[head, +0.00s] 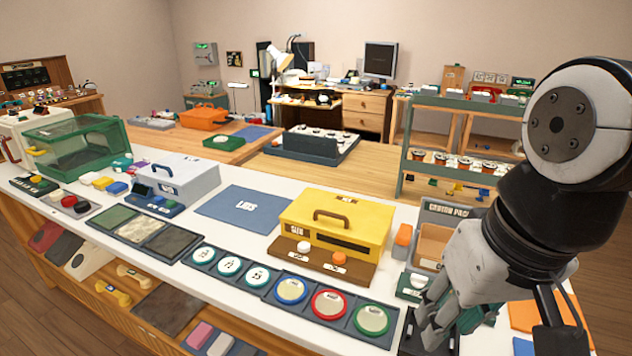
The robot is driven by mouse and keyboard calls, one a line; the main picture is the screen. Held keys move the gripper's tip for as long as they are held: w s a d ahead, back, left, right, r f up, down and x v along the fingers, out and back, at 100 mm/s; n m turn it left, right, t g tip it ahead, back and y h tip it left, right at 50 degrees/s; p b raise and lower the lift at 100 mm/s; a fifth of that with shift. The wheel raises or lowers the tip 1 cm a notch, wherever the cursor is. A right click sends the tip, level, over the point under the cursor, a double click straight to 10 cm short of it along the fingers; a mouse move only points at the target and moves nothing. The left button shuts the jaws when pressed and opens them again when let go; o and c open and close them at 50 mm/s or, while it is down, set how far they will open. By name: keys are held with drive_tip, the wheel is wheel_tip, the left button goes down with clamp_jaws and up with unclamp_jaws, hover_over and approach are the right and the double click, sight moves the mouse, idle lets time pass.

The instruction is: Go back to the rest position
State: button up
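My gripper (436,318) is at the lower right of the head view, low over the right part of the white counter (240,178). My arm comes down to it from the right edge. Its fingers point down and to the left, near a small dark item whose shape I cannot make out. The fingers overlap one another from this angle, so the gap between them is hidden. I see nothing clearly held.
Left of my gripper are round coloured dials (330,303) and a yellow box (337,219). A green shelf rack (470,104) rises behind. A blue mat (245,208) lies bare.

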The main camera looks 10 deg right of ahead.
drive_tip(key=shift+s+f+n+t, duration=0.15)
drive_tip(key=shift+s+n+t, duration=0.15)
drive_tip(key=shift+s+n, duration=0.3)
